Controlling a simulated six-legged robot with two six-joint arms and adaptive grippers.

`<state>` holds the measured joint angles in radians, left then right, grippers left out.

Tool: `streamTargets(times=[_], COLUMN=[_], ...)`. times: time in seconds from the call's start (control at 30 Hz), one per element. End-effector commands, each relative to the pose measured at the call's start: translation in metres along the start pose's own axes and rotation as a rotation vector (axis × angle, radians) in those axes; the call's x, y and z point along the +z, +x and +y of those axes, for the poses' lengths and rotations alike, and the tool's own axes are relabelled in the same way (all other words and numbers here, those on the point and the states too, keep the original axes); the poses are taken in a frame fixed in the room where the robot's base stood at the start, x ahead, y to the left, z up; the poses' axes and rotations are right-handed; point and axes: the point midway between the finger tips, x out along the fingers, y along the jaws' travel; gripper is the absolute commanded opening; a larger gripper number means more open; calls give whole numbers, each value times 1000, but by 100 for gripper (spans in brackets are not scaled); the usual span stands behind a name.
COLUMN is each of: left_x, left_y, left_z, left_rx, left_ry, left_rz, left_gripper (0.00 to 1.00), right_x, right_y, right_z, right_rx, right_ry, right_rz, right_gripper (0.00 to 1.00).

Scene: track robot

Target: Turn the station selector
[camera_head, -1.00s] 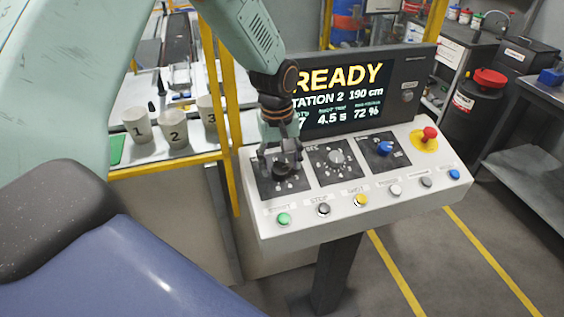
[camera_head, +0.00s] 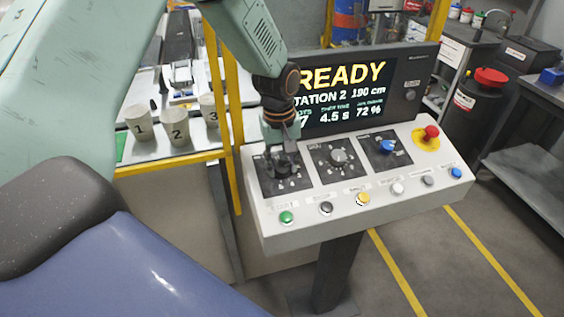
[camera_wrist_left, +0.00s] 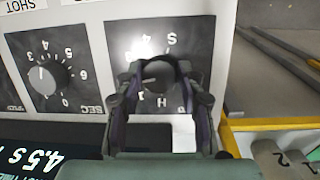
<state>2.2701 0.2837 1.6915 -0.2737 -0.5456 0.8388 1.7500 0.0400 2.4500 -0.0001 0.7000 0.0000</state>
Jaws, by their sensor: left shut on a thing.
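The station selector is the leftmost dial on the control console; its dark plate (camera_head: 266,184) shows in the head view, with the knob mostly hidden by my gripper. In the left wrist view the selector knob (camera_wrist_left: 158,73) sits between my fingers, with letters and marks around it. My left gripper (camera_head: 283,165) comes down from above and is shut on the knob; its fingers also show in the left wrist view (camera_wrist_left: 160,82). The display (camera_head: 340,95) reads READY and STATION 2. My right gripper is in neither view.
Next to the selector are a middle dial (camera_head: 339,157) and a blue-knobbed dial (camera_head: 387,146). A red mushroom button (camera_head: 431,132) is at the right. Several push buttons line the front edge. A yellow post (camera_head: 235,110) and numbered cups (camera_head: 175,126) stand to the left.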

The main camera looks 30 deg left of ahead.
Motion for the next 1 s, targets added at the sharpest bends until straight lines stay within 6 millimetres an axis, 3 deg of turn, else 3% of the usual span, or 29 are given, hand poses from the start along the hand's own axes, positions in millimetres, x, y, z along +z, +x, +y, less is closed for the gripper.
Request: streamTargets(times=[0.37,1.0], left_x=[0,-2], left_y=[-2,-3], left_z=[0,2], left_rx=[-15,-134], left_ry=[51,498], left_rz=[-3,-28], left_gripper=[7,6], right_x=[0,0], right_y=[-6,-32], right_z=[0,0], right_rx=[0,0], right_ry=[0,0], right_rz=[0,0], right_gripper=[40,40])
